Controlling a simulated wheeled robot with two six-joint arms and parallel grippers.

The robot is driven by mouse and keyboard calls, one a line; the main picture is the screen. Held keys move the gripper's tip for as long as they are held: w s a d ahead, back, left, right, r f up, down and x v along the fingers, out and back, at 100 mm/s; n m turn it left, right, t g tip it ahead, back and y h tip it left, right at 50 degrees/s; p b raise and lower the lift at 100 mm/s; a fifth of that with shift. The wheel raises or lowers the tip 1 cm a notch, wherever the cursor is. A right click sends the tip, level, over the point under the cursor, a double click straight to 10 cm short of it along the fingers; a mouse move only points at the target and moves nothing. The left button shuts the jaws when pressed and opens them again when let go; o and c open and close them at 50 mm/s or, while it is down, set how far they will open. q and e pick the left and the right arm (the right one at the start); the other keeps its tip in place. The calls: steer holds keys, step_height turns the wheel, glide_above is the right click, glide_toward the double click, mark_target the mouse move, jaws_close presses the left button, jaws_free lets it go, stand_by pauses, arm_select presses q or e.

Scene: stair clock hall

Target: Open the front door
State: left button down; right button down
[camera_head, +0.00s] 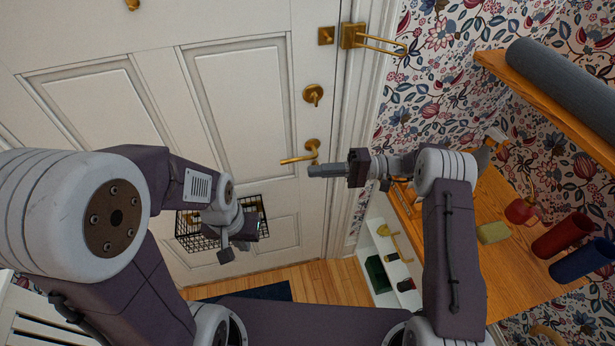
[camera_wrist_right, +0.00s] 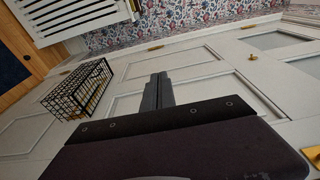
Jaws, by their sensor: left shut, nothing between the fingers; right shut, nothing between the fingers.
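The white panelled front door (camera_head: 160,110) fills the left and middle of the head view and looks shut. Its brass lever handle (camera_head: 303,156) points left, with a brass thumb-turn (camera_head: 313,94) and a square brass plate (camera_head: 326,36) above it. A brass swing-bar guard (camera_head: 370,38) is on the frame, its bar pointing right, away from the door. My right gripper (camera_head: 312,171) is shut and empty, just below the lever's right end; contact cannot be told. Its shut fingers (camera_wrist_right: 158,88) show in the right wrist view. My left gripper (camera_head: 236,249) is shut and empty, low before the door.
A black wire basket (camera_head: 190,236) is on the lower door, beside my left gripper; it also shows in the right wrist view (camera_wrist_right: 78,90). At right are a wooden top (camera_head: 500,265) with red and blue cylinders, a white shelf (camera_head: 383,243) below, and a wall shelf with a grey roll (camera_head: 560,80).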

steer(key=s+a+p, duration=0.3)
steer(key=s, duration=0.2)
steer(key=shift+a, duration=0.3)
steer(key=shift+d+r, duration=0.1)
steer(key=shift+r, duration=0.05)
stand_by(1.2)
